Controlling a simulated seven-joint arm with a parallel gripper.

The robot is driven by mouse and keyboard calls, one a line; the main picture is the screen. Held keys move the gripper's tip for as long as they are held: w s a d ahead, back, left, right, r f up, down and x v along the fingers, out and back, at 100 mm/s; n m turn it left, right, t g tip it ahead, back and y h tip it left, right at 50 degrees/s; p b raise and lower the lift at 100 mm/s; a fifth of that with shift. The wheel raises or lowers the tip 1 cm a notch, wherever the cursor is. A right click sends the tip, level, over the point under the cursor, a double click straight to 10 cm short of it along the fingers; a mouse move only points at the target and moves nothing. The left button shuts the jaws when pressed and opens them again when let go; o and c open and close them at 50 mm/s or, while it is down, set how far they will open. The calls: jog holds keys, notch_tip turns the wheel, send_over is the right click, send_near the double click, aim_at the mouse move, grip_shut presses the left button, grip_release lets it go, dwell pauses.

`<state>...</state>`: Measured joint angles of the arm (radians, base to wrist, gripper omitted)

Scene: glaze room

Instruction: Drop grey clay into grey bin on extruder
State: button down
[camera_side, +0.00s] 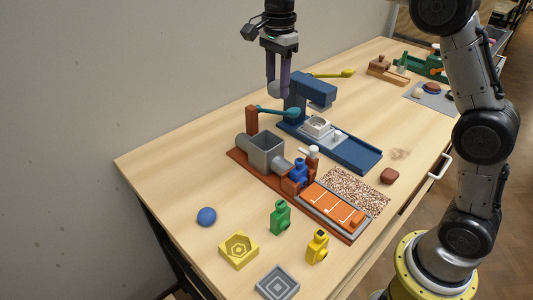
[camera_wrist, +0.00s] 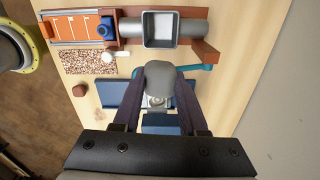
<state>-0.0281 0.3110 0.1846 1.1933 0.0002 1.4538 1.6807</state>
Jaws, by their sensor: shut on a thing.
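My gripper (camera_side: 279,88) is shut on a rounded lump of grey clay (camera_side: 275,89) and holds it up in the air. In the wrist view the grey clay (camera_wrist: 160,76) sits between the two dark fingers of my gripper (camera_wrist: 160,88). The extruder (camera_side: 237,155) has a brown base, and its grey bin (camera_side: 267,149) is square and open at the top. In the wrist view the grey bin (camera_wrist: 161,30) lies just beyond the clay and looks empty. In the side view the clay is above and behind the bin, in front of the blue press.
A blue press (camera_side: 312,88) with a long base stands behind the extruder. A teal lever (camera_side: 280,112) reaches over beside the bin. A blue clay ball (camera_side: 207,216), a green die (camera_side: 280,217) and yellow pieces (camera_side: 238,250) lie in front. The table's left side is clear.

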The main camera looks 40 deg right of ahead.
jog(key=shift+a+f+n, duration=0.3)
jog(key=shift+a+f, duration=0.2)
jog(key=shift+a, duration=0.4)
jog(key=shift+a+f, duration=0.1)
jog(key=shift+f, duration=2.8)
jog(key=shift+c, duration=1.9)
grip_release()
notch_tip(320, 180, up, 14)
